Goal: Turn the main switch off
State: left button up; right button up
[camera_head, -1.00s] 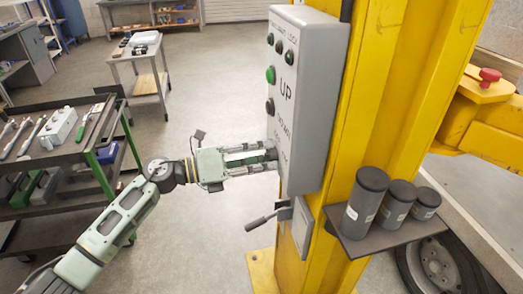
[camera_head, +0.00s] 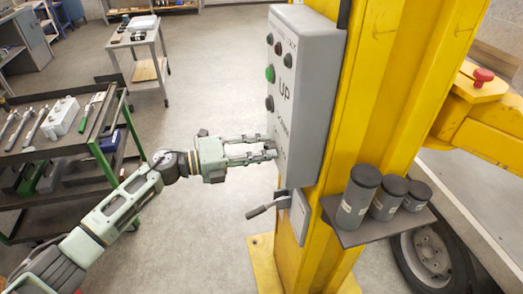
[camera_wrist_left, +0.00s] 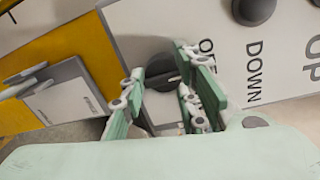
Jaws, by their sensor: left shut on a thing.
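The grey control box (camera_head: 309,50) is fixed to the yellow post. Its main switch, a dark round knob (camera_wrist_left: 161,72), sits low on the panel beside the letters "OF" in the left wrist view; the rest of that word is hidden by a finger. My left gripper (camera_head: 273,149) reaches the lower part of the panel from the left. In the left wrist view its pale green fingers (camera_wrist_left: 160,84) stand on both sides of the knob and are shut on it. The fingers partly hide the knob, so its exact turn angle is unclear. My right gripper is not in view.
A lever with a dark handle (camera_head: 267,207) sticks out below the box. A shelf (camera_head: 376,228) with dark cylinders is on the post's right. A tool cart (camera_head: 62,149) stands at left. Open floor lies behind my left arm.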

pick_arm(q)
jog(key=shift+s+a+f, duration=0.1)
jog(key=shift+f, duration=0.45)
jog(key=o, duration=0.9)
jog(key=shift+o, duration=0.2)
jog(key=shift+r, duration=0.2)
jog(key=f+v, duration=0.1)
jog(key=v, duration=1.1)
jog(key=shift+r, duration=0.5)
